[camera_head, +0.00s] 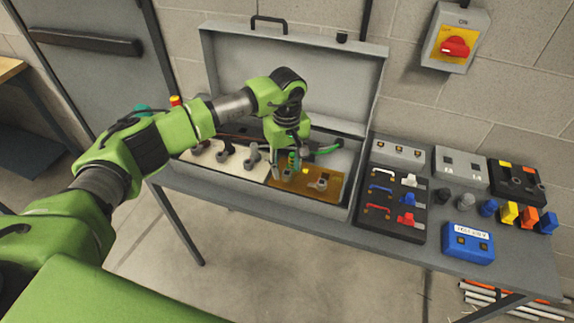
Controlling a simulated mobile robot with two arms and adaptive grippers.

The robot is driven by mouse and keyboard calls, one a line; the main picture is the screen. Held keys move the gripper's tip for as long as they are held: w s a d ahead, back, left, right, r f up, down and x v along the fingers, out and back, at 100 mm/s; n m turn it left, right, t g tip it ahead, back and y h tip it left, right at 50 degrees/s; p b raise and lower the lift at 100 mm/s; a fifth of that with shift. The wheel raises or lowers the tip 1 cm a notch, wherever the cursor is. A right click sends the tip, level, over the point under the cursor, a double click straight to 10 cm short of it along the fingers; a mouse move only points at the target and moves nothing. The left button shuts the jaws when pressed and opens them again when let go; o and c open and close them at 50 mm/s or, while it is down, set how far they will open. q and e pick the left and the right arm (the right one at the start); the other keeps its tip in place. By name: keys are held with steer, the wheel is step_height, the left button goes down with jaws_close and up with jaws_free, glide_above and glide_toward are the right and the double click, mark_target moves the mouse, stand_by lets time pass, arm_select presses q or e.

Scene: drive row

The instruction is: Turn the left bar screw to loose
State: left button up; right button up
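An open grey case (354,186) stands on the table, with an amber plate (290,196) in its right part. A bar fitting (322,183) lies on the plate, to the right of my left gripper. My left gripper (291,172) points down over the left part of the plate and hides most of what is there, so I cannot make out the left bar screw. Whether its fingers touch anything or are open or shut is too small to tell. My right gripper is not in view.
The raised lid (290,75) stands behind my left arm. Dark knobs (227,153) stand on a white panel left of the plate. A black board (392,229) with coloured handles, a blue box (467,243) and several coloured parts sit at right. A red switch (454,47) hangs on the wall.

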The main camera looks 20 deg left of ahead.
arm_select(q)
steer(key=shift+f, duration=0.95)
steer(key=shift+c, duration=0.3)
steer(key=c, duration=0.9)
